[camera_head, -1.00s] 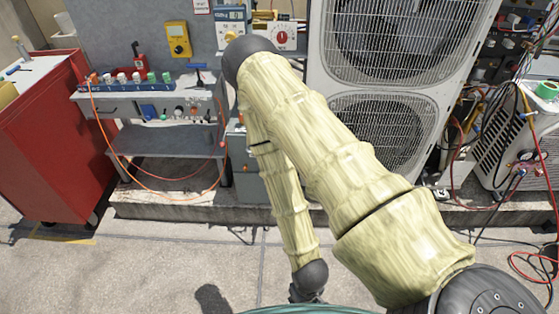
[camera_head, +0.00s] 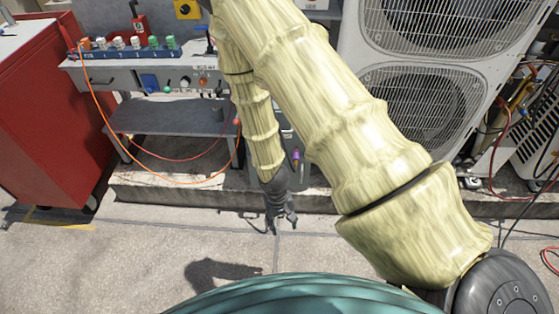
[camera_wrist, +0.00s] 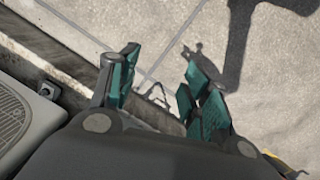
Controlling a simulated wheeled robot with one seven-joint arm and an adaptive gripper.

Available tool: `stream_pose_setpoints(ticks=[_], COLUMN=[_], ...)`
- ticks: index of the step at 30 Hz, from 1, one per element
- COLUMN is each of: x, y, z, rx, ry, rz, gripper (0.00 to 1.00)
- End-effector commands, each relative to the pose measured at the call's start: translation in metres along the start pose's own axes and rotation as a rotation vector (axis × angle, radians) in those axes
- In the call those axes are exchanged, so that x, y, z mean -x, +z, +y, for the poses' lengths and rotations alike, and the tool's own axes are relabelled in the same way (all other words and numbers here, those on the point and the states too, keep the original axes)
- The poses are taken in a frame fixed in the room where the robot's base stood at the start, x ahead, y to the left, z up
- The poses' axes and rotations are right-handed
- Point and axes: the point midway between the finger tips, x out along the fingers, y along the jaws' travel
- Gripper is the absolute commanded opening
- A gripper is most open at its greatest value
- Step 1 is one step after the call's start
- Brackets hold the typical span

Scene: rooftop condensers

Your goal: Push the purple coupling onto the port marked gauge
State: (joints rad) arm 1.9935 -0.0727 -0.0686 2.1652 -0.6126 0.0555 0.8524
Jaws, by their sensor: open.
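A small purple piece (camera_head: 296,155), which looks like the purple coupling, shows just right of my forearm at the low grey cabinet, above and behind my gripper in the head view. A panel with several coloured ports (camera_head: 180,84) is under the bench top; I cannot read which one is marked gauge. My gripper (camera_head: 281,224) hangs low over the paving, pointing down, apart from both.
A blue rack with several coloured fittings (camera_head: 128,51) stands on the bench, with an orange hose (camera_head: 98,115) looping down from it. A red cabinet (camera_head: 50,120) is at left, white condensers (camera_head: 415,110) at right. A concrete curb (camera_head: 150,190) runs behind my gripper. The paving is clear.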

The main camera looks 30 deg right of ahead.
Motion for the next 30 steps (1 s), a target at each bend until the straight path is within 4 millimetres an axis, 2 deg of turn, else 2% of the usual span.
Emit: stream_pose_setpoints(ticks=[1,2,6,9,12,15,20,23,30], x=[-0.006,-0.003,0.023,0.049,0.073,0.090,0.102,0.096,0.069], y=[-0.029,-0.043,-0.113,-0.157,-0.187,-0.206,-0.219,-0.221,-0.230], z=[0.003,0.008,0.029,0.045,0.056,0.062,0.067,0.071,0.087], rx=[-0.014,-0.028,-0.105,-0.163,-0.212,-0.245,-0.268,-0.270,-0.270], ry=[0.045,0.077,0.235,0.336,0.406,0.450,0.476,0.477,0.476], rz=[0.023,0.035,0.127,0.214,0.292,0.347,0.385,0.384,0.382], gripper=[0.48,0.48,0.48,0.48,0.48,0.48,0.48,0.48,0.48])
